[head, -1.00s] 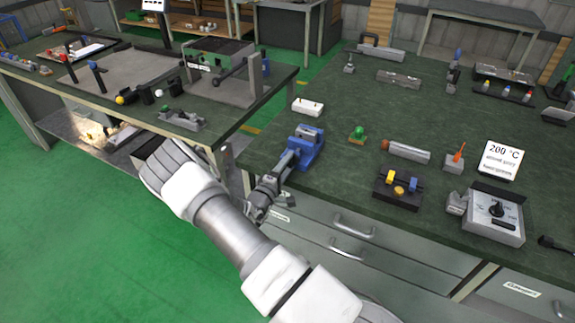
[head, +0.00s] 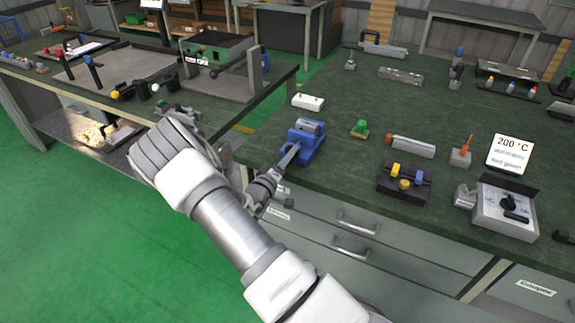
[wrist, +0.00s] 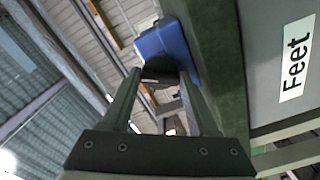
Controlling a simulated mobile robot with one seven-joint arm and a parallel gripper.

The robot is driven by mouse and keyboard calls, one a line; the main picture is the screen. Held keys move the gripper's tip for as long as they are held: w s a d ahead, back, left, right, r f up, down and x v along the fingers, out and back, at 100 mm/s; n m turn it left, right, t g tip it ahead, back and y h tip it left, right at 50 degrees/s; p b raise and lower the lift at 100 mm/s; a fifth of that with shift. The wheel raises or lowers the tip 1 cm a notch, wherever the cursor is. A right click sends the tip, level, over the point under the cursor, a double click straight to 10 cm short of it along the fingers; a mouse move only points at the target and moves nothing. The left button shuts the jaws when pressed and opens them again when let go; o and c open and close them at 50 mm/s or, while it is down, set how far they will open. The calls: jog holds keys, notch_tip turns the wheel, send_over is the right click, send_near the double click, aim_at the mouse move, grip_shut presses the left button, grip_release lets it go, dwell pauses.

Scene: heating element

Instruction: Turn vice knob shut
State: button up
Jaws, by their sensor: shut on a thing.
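The blue vice (head: 307,147) stands at the near left edge of the right green bench. My gripper (head: 290,153) reaches up from beyond that edge to the vice's front side. In the wrist view, my gripper's two fingers (wrist: 160,74) point at the blue vice body (wrist: 165,38). They are shut on a dark part at the vice's front, taken as the vice knob (wrist: 160,68). Most of the knob is hidden between the fingers, so its angle cannot be told. The gap between the vice jaws is too small to judge.
A white block (head: 308,102) and a green-topped piece (head: 360,129) lie near the vice. A dark block with yellow knobs (head: 404,182) and a heater box with a dial (head: 505,210) stand to the right. Drawers with handles (head: 357,225) are below the bench edge.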

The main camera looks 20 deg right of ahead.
jog(key=m+b, duration=0.2)
jog(key=m, duration=0.1)
jog(key=m+b, duration=0.1)
jog(key=b, duration=0.1)
jog(key=shift+f+m, duration=0.25)
jog(key=shift+m, duration=0.15)
jog(key=m+b, duration=0.3)
jog(key=shift+m+b, duration=0.3)
jog(key=shift+b, duration=0.1)
jog(key=m+b, duration=0.3)
jog(key=shift+m+b, duration=0.3)
jog(key=shift+b, duration=0.05)
jog(key=m+b, duration=0.3)
jog(key=b, duration=0.1)
jog(key=shift+m, duration=0.3)
jog(key=m+b, duration=0.4)
jog(key=b, duration=0.1)
jog(key=shift+m+b, duration=0.3)
jog(key=shift+b, duration=0.05)
jog(key=m+b, duration=0.2)
jog(key=shift+m+b, duration=0.35)
jog(key=shift+m, duration=0.05)
jog(key=m, duration=0.1)
jog(key=m+b, duration=0.1)
jog(key=m, duration=0.1)
jog(key=shift+r, duration=0.25)
jog(key=shift+m, duration=1.8)
